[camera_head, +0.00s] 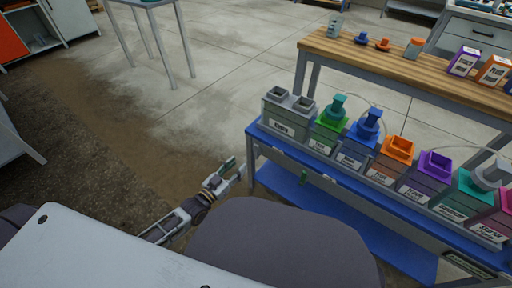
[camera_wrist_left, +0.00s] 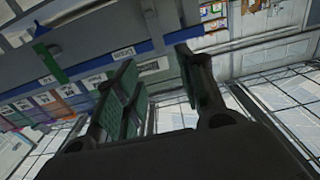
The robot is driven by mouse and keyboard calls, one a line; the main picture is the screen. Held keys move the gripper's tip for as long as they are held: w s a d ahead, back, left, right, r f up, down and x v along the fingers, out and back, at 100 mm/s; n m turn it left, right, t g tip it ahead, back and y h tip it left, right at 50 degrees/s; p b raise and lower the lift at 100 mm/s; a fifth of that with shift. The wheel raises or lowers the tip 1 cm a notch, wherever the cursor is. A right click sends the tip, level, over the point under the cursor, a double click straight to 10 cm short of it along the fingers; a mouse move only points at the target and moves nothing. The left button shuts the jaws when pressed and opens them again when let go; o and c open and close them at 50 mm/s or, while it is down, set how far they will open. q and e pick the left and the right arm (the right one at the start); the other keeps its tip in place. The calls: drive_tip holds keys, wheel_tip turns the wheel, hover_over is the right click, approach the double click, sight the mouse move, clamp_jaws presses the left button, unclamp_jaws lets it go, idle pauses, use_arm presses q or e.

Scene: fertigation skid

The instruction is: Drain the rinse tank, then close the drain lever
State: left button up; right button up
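A grey tank (camera_head: 287,113) with two square openings on top stands at the left end of a blue-edged bench (camera_head: 262,128); its label is too small to read surely. A small green lever (camera_head: 304,177) hangs below the bench's front edge, to the right of that tank's front. What looks like the same lever shows upper left in the left wrist view (camera_wrist_left: 50,62). My left gripper (camera_head: 229,174) is left of the bench's near corner, apart from the lever. In the left wrist view its fingers (camera_wrist_left: 160,92) are spread with nothing between them. My right gripper is out of view.
Several coloured tanks, including an orange one (camera_head: 397,150) and a purple one (camera_head: 430,175), continue the row rightward. A blue lower shelf (camera_head: 340,212) lies beneath. A wooden-topped table (camera_head: 400,68) stands behind.

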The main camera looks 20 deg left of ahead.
sight(255, 147)
use_arm(q)
drive_tip(key=shift+b+x, duration=1.3)
drive_tip(key=shift+x, duration=2.25)
drive_tip(key=shift+b+x, duration=0.9)
drive_tip(key=shift+x, duration=1.25)
drive_tip(key=shift+b+x, duration=0.35)
drive_tip(key=shift+x, duration=0.65)
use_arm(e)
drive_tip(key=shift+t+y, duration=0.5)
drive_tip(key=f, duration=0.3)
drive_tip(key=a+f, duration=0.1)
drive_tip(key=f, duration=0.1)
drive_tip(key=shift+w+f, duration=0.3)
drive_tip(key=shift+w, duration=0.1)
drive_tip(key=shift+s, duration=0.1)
use_arm(q)
clamp_jaws()
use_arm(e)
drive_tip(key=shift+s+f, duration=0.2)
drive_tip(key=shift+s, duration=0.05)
